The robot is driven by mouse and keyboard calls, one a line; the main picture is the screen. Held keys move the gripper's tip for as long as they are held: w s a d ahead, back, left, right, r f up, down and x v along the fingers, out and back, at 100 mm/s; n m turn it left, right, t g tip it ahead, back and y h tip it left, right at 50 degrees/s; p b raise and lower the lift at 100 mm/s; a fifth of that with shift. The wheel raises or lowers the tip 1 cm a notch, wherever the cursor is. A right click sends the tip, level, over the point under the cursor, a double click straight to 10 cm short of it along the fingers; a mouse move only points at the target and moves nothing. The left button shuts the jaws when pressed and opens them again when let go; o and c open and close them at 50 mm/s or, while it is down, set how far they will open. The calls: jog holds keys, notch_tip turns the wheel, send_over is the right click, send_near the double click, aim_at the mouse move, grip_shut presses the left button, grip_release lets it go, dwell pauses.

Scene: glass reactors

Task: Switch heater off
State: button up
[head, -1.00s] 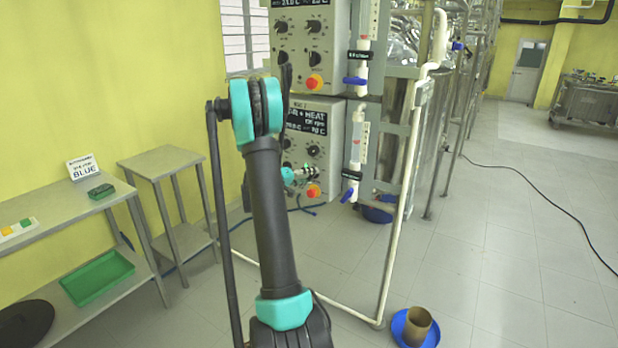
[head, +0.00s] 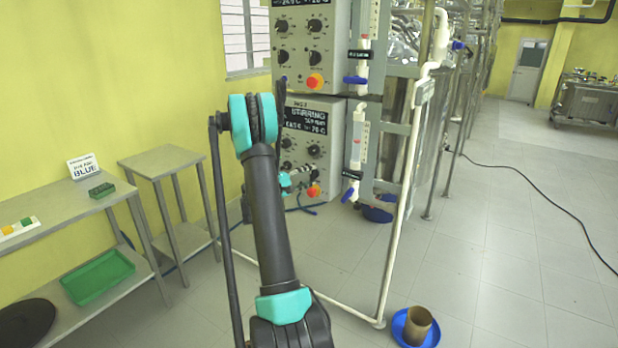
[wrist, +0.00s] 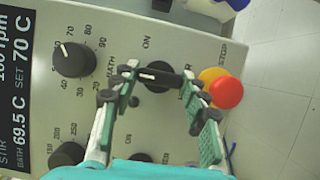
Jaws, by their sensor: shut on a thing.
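The lower control box (head: 326,124) has a display reading "STIRRING" in the head view. In the wrist view its panel (wrist: 118,20) shows a black switch knob (wrist: 157,76) with a white mark, beside the printed words ON and BATH; the end of another word, perhaps heater, is partly covered. My gripper (wrist: 160,86) has its two green-padded fingers on either side of this knob and is shut on it. In the head view my gripper (head: 290,180) is at the lower part of the box, and the knob is hidden there.
A red stop button (wrist: 226,92) on a yellow base sits close to the right finger. A larger dial (wrist: 74,59) is to the left. A blue-handled valve pipe (head: 355,150) stands right of the box. A blue dish (head: 434,333) with a brown cup is on the floor.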

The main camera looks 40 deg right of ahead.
dwell(0.3)
jog(key=o, duration=1.2)
jog(key=shift+c, duration=0.2)
jog(key=shift+a, duration=0.1)
jog(key=a, duration=1.2)
jog(key=s+a+f+t+y, duration=0.2)
jog(key=s+a+y, duration=0.7)
jog(key=s+a, duration=0.5)
jog(key=s+a+f+t+y, duration=0.2)
jog(key=s+a+f+y, duration=0.3)
jog(key=s+a+y, duration=0.4)
jog(key=s+a, duration=0.6)
jog(key=a, duration=0.2)
jog(key=shift+f, duration=0.3)
